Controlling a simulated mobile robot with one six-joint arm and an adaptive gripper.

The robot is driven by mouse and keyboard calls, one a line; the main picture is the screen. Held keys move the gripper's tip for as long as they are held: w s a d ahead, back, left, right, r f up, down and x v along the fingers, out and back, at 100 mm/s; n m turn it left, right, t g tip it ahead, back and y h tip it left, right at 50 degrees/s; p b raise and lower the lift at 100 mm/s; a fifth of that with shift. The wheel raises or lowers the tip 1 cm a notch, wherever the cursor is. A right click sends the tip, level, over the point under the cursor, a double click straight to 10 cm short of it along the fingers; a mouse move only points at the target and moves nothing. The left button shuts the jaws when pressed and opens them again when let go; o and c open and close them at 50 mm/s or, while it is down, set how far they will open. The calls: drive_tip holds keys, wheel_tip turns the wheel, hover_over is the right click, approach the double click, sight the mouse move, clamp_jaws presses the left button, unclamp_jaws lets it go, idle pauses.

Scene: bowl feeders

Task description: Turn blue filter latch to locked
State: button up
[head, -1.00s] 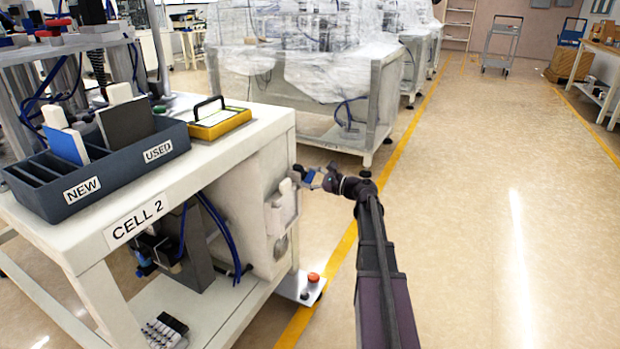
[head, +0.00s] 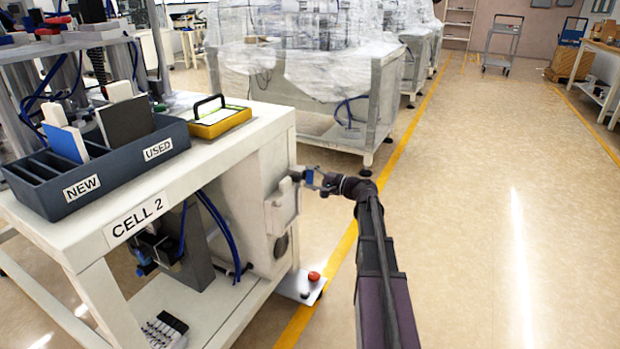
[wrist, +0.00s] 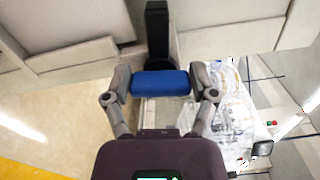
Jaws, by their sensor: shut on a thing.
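The blue latch (wrist: 160,83) shows in the wrist view as a short blue bar between my gripper's two fingers. My gripper (wrist: 160,82) is shut on it, one finger pad at each end. A black upright piece (wrist: 157,30) stands just beyond the blue bar, against a pale housing. In the head view my gripper (head: 309,178) is at the right end of the Cell 2 bench, beside the white filter housing (head: 282,207). The latch is too small there to make out its marks or whether it is at locked.
The Cell 2 bench (head: 235,150) carries a grey tray (head: 110,180) marked NEW and USED and a yellow case (head: 218,122). A low plate with a red button (head: 314,276) sticks out below. The aisle at the right is clear.

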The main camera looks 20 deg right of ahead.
drive_tip(key=shift+w+a+n, duration=0.1)
drive_tip(key=shift+n, duration=0.8)
drive_tip(key=o, duration=1)
drive_tip(key=shift+v, duration=6.1)
